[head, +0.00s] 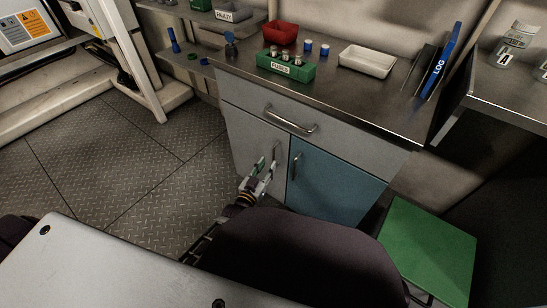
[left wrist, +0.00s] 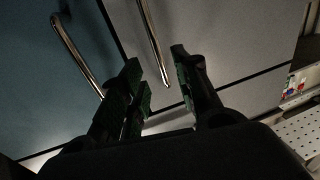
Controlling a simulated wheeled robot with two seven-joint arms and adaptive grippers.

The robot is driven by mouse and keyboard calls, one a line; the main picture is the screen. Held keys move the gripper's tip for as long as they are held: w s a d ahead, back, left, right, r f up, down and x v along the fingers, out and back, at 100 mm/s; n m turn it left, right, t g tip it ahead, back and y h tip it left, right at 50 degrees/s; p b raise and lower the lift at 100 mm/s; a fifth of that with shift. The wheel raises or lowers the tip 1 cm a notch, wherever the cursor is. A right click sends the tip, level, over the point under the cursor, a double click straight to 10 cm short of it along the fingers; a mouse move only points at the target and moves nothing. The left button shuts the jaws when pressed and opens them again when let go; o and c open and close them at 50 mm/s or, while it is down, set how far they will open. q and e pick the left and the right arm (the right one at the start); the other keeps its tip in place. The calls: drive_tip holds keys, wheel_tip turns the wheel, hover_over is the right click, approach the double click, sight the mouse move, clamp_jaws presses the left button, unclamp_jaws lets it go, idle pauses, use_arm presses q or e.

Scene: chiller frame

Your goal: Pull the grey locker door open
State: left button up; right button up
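The grey locker door (head: 247,146) is the left door of the cabinet and is closed. Its upright metal bar handle (head: 277,152) is near its right edge. In the left wrist view the grey door (left wrist: 215,40) is on the right, with its handle (left wrist: 150,40) coming down from the top. My left gripper (head: 266,166) is open and empty in front of this door. In the left wrist view the handle's end lies between the fingers (left wrist: 158,66); I see no finger pressed on it. My right gripper is not in view.
A blue door (head: 330,178) with its own handle (head: 296,165) adjoins on the right. A drawer (head: 300,117) is above both. The worktop holds a red bin (head: 281,34), a green fuse block (head: 286,66) and a white tray (head: 367,62). A green-topped stool (head: 428,250) stands right. Floor at left is clear.

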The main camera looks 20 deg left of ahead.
use_arm(q)
drive_tip(key=shift+w+d+b, duration=0.15)
drive_tip(key=shift+w+b, duration=0.2)
drive_tip(key=shift+w, duration=0.75)
drive_tip(key=shift+w+d+b, duration=0.2)
drive_tip(key=shift+w+b, duration=0.2)
drive_tip(key=shift+w, duration=0.65)
drive_tip(key=shift+w+d+b, duration=0.15)
drive_tip(key=shift+w+b, duration=0.2)
drive_tip(key=shift+w, duration=0.75)
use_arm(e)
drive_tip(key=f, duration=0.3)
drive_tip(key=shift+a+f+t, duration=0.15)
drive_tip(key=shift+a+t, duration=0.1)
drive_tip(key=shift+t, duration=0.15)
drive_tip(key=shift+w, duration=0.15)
use_arm(q)
clamp_jaws()
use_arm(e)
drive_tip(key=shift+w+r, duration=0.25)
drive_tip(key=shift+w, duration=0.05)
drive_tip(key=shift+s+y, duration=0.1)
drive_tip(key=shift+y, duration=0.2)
